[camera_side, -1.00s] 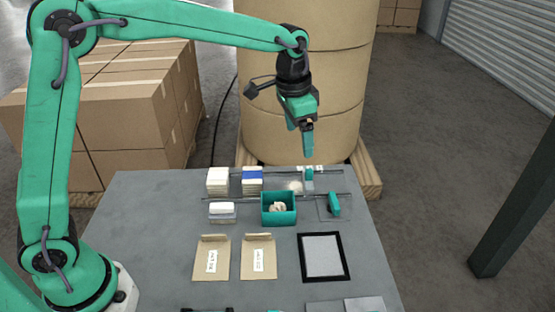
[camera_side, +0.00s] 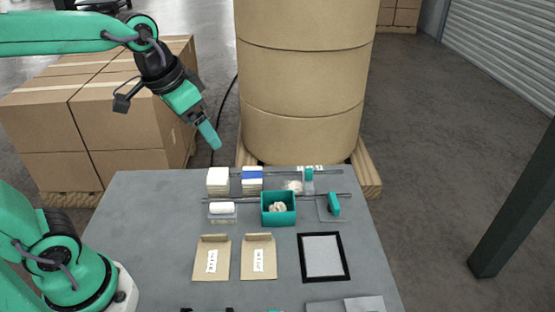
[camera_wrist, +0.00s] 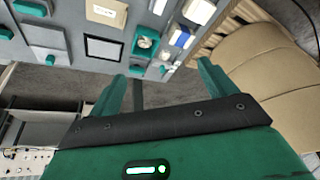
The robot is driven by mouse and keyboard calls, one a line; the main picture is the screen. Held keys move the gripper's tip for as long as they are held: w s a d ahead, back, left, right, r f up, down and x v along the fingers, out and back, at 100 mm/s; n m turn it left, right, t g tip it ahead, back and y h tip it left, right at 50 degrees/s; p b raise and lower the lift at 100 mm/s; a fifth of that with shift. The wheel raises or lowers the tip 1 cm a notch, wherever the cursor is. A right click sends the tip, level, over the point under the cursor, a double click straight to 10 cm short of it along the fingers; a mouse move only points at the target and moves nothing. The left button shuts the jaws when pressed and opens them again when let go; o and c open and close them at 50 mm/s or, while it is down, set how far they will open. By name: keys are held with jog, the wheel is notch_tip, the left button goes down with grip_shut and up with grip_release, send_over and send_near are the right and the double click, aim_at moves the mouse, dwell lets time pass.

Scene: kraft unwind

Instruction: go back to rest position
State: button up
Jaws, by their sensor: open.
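My gripper (camera_side: 213,138) hangs in the air above the back left part of the grey table (camera_side: 150,230), tilted down to the right. It is empty and touches nothing. In the wrist view its two green fingers (camera_wrist: 162,88) stand apart with nothing between them.
On the table are a teal box (camera_side: 278,209) with pale pieces inside, two kraft envelopes (camera_side: 211,258), a black-framed pad (camera_side: 323,256) and white stacks (camera_side: 217,180). A large kraft roll (camera_side: 305,80) stands behind on a pallet (camera_side: 367,180). Cartons (camera_side: 120,130) are stacked at the back left.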

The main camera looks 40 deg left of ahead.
jog(key=s+a+f+n+t, duration=0.1)
jog(key=s+a+f, duration=0.1)
jog(key=s, duration=0.6)
jog(key=shift+a+f+n, duration=0.15)
jog(key=shift+f+n, duration=0.25)
jog(key=shift+f, duration=0.1)
